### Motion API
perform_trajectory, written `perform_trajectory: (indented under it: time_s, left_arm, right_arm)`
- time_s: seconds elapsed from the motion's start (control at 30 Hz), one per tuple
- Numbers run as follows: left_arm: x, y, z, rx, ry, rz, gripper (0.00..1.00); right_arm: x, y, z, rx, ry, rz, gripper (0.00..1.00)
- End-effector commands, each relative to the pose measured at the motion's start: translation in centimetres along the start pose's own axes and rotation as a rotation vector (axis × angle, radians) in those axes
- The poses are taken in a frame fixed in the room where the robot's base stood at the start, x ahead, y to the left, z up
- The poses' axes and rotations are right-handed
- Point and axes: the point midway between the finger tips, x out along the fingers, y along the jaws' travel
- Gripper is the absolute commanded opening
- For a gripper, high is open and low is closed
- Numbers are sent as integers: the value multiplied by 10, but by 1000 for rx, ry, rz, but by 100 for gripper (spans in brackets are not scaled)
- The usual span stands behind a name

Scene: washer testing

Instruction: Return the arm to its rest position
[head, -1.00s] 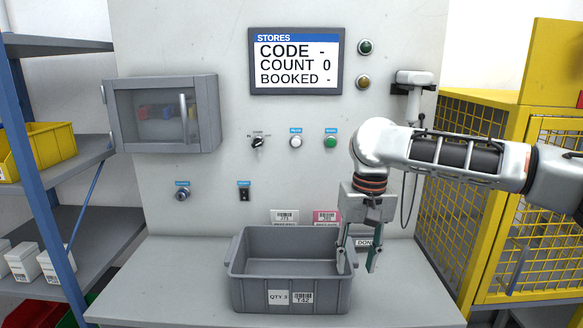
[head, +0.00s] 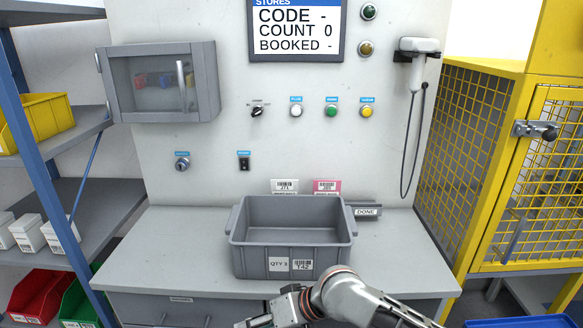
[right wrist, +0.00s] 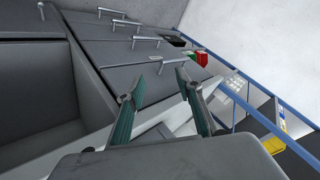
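My right arm (head: 345,295) is folded low at the bottom of the head view, in front of the bench's front edge. Its gripper (head: 250,321) points left there and is partly cut off by the frame. In the right wrist view the two fingers of the right gripper (right wrist: 155,86) are spread apart with nothing between them. My left gripper is not in view.
A grey tote (head: 290,262) stands on the bench (head: 180,250), looking empty. Drawers (right wrist: 150,75) with bar handles lie beyond the fingers. A blue shelf rack (head: 35,130) stands left, a yellow mesh cage (head: 480,150) right. A scanner (head: 418,46) hangs on the panel.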

Motion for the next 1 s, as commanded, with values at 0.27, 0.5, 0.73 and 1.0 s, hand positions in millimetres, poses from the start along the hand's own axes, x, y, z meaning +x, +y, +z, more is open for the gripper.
perform_trajectory:
  time_s: [0.27, 0.5, 0.73, 1.0]
  left_arm:
    - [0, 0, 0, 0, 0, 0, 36]
    - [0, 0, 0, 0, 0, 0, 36]
    - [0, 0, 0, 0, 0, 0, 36]
    - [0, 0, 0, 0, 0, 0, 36]
  right_arm:
    - [14, 23, 32, 4, 242, -1, 36]
    - [1, 76, 78, -9, 416, 139, 36]
    - [-33, 137, 154, -61, 496, 366, 36]
    - [-90, 189, 255, -187, 459, 641, 36]
